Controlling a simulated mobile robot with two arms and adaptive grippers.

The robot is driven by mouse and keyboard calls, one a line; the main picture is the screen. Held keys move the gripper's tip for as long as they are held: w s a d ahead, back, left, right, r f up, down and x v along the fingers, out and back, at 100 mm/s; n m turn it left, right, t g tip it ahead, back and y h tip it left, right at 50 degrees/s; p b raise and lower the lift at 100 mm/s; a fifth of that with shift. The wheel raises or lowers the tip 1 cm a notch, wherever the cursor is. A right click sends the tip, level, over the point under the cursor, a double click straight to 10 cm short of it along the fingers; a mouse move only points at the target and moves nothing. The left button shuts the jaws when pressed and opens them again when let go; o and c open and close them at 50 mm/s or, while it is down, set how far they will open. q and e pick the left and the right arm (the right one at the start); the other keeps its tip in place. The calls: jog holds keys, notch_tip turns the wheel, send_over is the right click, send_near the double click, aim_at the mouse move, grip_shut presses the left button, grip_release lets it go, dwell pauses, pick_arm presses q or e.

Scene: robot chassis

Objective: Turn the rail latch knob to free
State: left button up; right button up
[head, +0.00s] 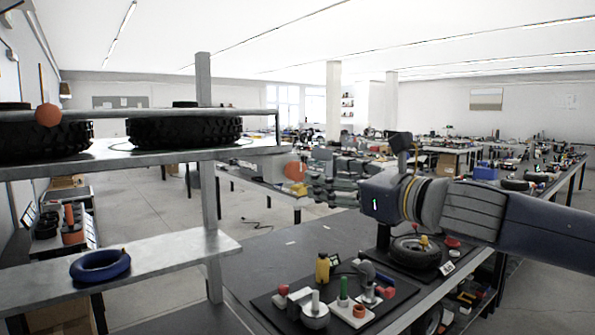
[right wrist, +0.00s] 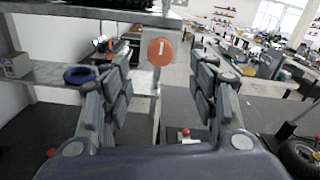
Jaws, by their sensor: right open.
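An orange round knob (right wrist: 160,52) with a short, nearly upright white mark on its face sits at the end of the upper shelf's edge. It also shows in the head view (head: 294,171), just left of my right gripper (head: 318,180). My right gripper is open, and in the right wrist view its fingers stand to the left and right of the knob with clear gaps. I see no contact. A second orange knob (head: 48,115) is on the rail at the far left. My left gripper is not in view.
The upper shelf (head: 180,154) holds black tires (head: 185,132). Below my right arm, a dark workbench (head: 262,262) holds a tool board and a small wheel (head: 415,252).

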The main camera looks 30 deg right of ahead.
aim_at(301, 171)
jog(key=w+p, duration=0.4)
jog(key=w, duration=0.1)
jog(key=shift+a, duration=0.2)
jog(key=shift+w+p, duration=0.7)
jog(key=shift+w, duration=0.4)
jog(key=shift+w+a+p, duration=0.1)
jog(key=shift+w+p, duration=0.5)
jog(key=shift+w, duration=0.5)
jog(key=shift+w+a+f, duration=0.1)
jog(key=shift+w+f, duration=0.05)
jog(key=shift+w, duration=0.5)
jog(key=c, duration=1.1)
